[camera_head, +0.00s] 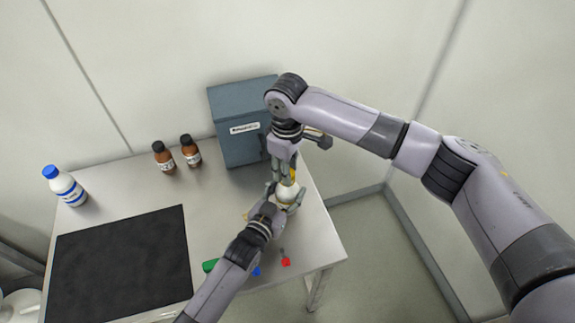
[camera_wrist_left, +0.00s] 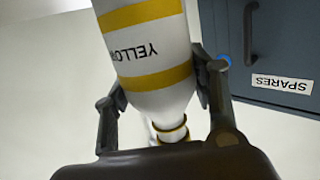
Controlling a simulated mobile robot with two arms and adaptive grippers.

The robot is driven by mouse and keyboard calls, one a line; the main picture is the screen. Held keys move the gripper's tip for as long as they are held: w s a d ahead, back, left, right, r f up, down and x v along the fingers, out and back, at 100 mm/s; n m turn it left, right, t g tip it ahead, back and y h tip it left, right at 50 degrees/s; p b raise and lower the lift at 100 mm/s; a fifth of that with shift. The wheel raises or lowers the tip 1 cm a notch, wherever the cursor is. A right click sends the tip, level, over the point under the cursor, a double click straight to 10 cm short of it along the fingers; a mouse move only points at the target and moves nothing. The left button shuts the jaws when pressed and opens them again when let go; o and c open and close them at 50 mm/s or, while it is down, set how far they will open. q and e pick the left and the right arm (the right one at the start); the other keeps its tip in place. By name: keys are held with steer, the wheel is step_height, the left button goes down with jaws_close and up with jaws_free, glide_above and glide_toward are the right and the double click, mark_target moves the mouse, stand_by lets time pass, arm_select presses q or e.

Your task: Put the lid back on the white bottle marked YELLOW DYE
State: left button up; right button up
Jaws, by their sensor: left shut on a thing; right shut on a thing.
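The white bottle (camera_head: 288,194) stands near the right edge of the table, partly hidden by my grippers. In the left wrist view the bottle (camera_wrist_left: 155,62) appears upside down, with yellow bands and the word YELLOW. My left gripper (camera_head: 283,197) is shut around its body; its fingers (camera_wrist_left: 160,88) press on both sides. My right gripper (camera_head: 284,176) points down from above, directly over the bottle, shut on the yellow lid (camera_head: 293,175), which is mostly hidden between its fingers. I cannot tell whether the lid touches the neck.
A blue-grey SPARES cabinet (camera_head: 240,125) stands close behind my right gripper. Two brown bottles (camera_head: 163,158) and a blue-capped white bottle (camera_head: 66,187) stand at the back left. A black mat (camera_head: 120,262) covers the front left. Small green (camera_head: 210,266), blue and red (camera_head: 286,261) items lie in front.

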steer(key=shift+f, duration=0.55)
stand_by(0.4)
